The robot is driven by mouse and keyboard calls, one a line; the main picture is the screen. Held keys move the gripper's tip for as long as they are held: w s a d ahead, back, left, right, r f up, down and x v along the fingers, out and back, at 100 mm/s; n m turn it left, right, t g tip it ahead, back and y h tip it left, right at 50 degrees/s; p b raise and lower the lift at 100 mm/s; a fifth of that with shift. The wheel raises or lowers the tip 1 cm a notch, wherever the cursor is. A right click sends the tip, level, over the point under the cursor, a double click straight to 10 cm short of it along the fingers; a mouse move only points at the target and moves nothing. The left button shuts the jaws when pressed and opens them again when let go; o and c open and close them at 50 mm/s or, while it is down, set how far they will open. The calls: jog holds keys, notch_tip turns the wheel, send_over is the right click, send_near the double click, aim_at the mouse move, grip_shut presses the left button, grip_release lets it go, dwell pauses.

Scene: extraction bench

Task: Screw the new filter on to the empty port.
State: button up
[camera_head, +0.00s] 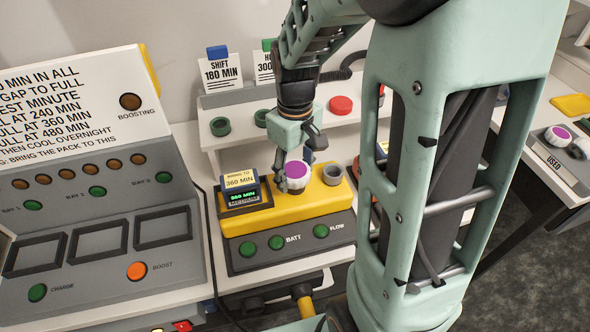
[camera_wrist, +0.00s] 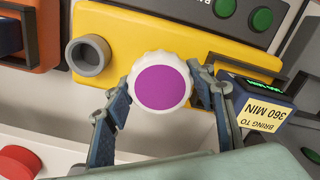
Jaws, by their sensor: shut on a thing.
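The filter (camera_head: 297,174) is a white ribbed cap with a purple top. It also shows in the wrist view (camera_wrist: 162,86). My gripper (camera_head: 290,172) is shut on it, with one finger on each side in the wrist view (camera_wrist: 163,85). The filter is over the yellow housing (camera_head: 262,212), near its back edge. Its underside is hidden, so I cannot tell whether it touches the housing or is held above it. An open grey round port (camera_head: 332,174) stands on the housing just right of the filter, and left of it in the wrist view (camera_wrist: 88,55).
A small display with a "360 MIN" label (camera_head: 240,181) stands close left of the filter. A red knob (camera_head: 341,105) is on the shelf behind. A "USED" tray (camera_head: 556,160) at far right holds a purple-topped filter (camera_head: 557,134). A grey charging console (camera_head: 100,190) fills the left.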

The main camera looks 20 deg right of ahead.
aim_at(295, 170)
jog(key=shift+f, duration=0.2)
jog(key=m, duration=0.4)
jog(key=m+p, duration=0.1)
jog(key=m, duration=0.4)
jog(key=o, duration=1.5)
notch_tip(295, 170, up, 12)
